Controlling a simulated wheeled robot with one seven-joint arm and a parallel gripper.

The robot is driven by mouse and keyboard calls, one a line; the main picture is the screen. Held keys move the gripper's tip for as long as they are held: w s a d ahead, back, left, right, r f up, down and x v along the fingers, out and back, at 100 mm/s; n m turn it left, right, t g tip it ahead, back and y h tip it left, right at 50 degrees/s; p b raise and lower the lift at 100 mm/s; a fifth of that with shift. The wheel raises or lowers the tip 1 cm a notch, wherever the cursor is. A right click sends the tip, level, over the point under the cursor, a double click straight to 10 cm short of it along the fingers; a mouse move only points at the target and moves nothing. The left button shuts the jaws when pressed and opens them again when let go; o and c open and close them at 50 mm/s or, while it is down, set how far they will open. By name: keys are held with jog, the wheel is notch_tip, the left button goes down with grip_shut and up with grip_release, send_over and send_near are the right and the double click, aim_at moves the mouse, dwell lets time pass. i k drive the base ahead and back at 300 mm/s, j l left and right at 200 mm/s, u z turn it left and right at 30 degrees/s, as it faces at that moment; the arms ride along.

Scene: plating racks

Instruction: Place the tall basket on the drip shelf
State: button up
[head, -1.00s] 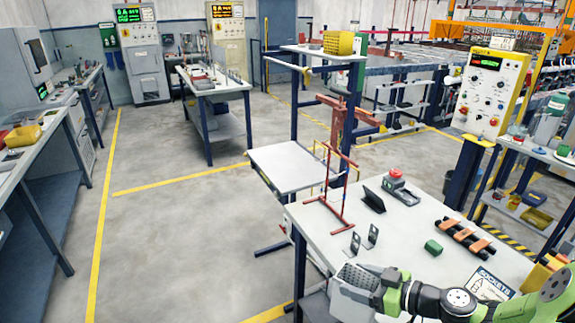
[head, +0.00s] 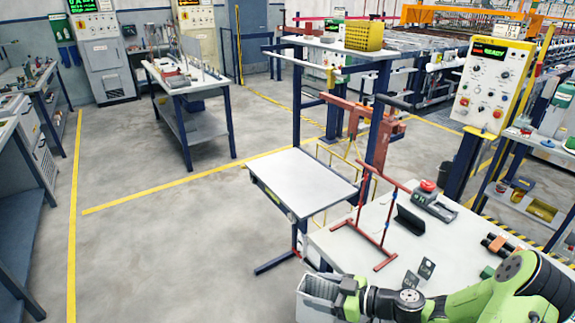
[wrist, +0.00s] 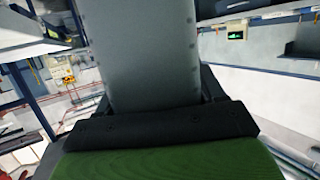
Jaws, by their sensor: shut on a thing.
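The tall basket (head: 318,288) is light grey with a perforated side. My gripper (head: 347,295) is shut on it and holds it off the front left corner of the near bench, at the bottom of the head view. In the wrist view the basket (wrist: 150,50) is a grey wall running up from the dark jaws (wrist: 160,122); its far end is cut off. A white, flat, low shelf (head: 300,182), which looks like the drip shelf, stands beyond the basket, empty and apart from it.
The near bench (head: 345,262) carries a red rack stand (head: 386,225), a device with a red button (head: 430,195) and small brackets. A blue upright frame (head: 297,100) and a yellow bin (head: 364,36) stand above the shelf. The floor left of the shelf is clear.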

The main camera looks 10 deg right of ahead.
aim_at(296, 176)
jog(key=i+j+z, duration=0.1)
jog(key=i+j, duration=0.4)
jog(key=i+j+z, duration=0.1)
jog(key=i+j, duration=0.35)
jog(key=j, duration=0.2)
jog(key=i+j+z, duration=0.15)
jog(key=i+j, duration=0.3)
jog(key=j, duration=0.15)
